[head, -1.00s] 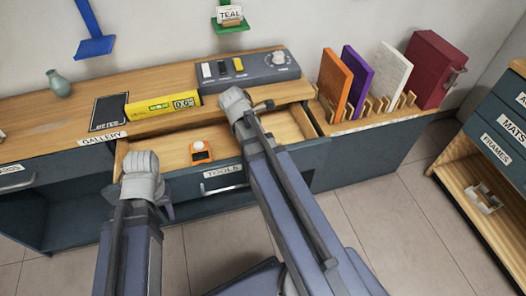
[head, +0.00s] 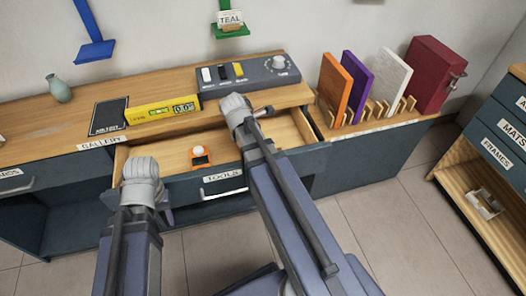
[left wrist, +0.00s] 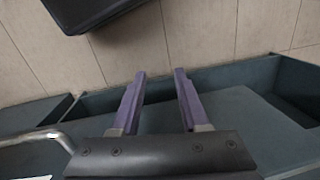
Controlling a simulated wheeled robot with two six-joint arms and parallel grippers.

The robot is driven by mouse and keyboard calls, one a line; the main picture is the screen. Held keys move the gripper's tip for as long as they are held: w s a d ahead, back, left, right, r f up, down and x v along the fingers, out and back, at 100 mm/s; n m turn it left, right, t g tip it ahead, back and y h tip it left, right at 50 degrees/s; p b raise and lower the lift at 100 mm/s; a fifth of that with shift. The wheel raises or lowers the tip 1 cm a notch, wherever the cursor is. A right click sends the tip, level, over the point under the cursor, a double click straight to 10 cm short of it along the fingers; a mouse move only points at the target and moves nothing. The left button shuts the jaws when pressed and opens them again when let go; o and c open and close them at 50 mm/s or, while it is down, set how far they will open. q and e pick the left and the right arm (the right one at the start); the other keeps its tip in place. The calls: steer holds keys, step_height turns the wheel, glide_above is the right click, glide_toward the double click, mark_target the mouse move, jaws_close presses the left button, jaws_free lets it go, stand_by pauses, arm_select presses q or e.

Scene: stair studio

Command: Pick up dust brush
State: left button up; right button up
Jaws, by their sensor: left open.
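I cannot make out the dust brush for certain. A small dark piece with a brownish end (head: 263,111) shows beside my right wrist over the open drawer; I cannot tell what it is. The drawer labelled TOOLS (head: 222,178) stands open, and my right arm hides part of its inside. My left gripper (left wrist: 160,74) is open and empty in the left wrist view, its two purple fingers apart over a dark cabinet surface. In the head view my left wrist is in front of the drawer's left end, the fingers mostly hidden. My right gripper's fingers are hidden.
An orange tool with a white top (head: 200,156) is in the drawer. On the counter are a yellow level (head: 162,109), a dark card, a grey switch panel (head: 250,76) and a vase (head: 59,90). Colored boards (head: 336,85) stand in a rack at right. Floor is clear at right.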

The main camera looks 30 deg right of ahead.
jaws_close()
stand_by(0.6)
steer(key=shift+r, duration=0.15)
step_height(320, 180, up, 10)
steer(key=p, duration=1)
steer(key=shift+r+p, duration=0.2)
steer(key=shift+p, duration=0.1)
steer(key=shift+f, duration=0.1)
steer(key=c, duration=0.7)
jaws_free()
steer(key=c, duration=0.6)
